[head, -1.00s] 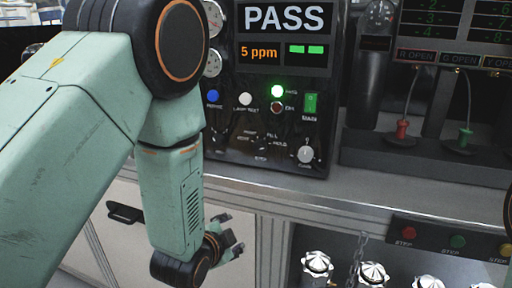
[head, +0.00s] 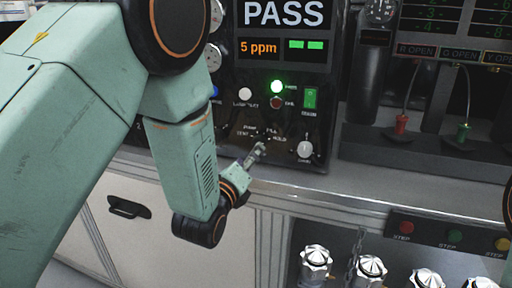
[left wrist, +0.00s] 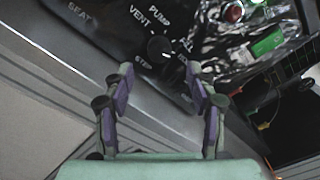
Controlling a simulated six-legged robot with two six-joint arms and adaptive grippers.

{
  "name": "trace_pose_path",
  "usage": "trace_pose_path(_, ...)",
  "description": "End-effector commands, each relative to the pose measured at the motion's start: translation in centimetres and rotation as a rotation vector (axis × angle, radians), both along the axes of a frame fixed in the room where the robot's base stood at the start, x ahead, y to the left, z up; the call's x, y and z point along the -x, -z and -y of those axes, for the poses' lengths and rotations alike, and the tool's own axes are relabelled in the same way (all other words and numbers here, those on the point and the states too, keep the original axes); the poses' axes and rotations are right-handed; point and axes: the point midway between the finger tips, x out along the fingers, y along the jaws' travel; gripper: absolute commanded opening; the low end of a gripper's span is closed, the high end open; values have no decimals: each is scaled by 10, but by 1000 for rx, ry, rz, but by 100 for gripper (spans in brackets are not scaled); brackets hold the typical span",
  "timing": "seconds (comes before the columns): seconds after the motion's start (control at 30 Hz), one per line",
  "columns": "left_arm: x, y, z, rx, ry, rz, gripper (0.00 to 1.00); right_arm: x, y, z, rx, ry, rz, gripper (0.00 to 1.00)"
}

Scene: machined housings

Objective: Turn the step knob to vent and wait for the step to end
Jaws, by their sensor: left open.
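The step knob (left wrist: 160,48) is a small dark round knob with a white mark in the left wrist view. Labels VENT, PUMP and STEP are readable around it. The white mark lies on its lower right side, towards a partly hidden label and away from VENT. My left gripper (left wrist: 160,76) is open, with its two fingers apart and the knob beyond the gap between the tips, apparently not touched. In the head view my left gripper (head: 257,154) is just in front of the lower panel and largely covers the knob. My right gripper is not in view.
The black panel's display (head: 285,32) reads PASS and 5 ppm, with a lit green lamp (head: 277,87). A metal ledge (head: 350,190) runs below; silver caps (head: 315,256) stand lower right.

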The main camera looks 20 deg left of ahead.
Motion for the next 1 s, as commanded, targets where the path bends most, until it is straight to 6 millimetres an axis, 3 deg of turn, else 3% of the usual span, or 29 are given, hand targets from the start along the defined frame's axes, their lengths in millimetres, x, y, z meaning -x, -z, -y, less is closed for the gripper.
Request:
trace_pose_path(0.2, -34, -1, 1, 2, -1, 2, 57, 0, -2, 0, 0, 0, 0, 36)
trace_pose_path(0.4, -55, 0, 2, 2, 0, 0, 57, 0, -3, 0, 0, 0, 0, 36)
trace_pose_path(0.8, -63, 0, 2, 2, 0, -1, 57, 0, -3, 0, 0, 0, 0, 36)
trace_pose_path(1.0, -63, 0, 2, 2, 0, -1, 42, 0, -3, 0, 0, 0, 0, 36)
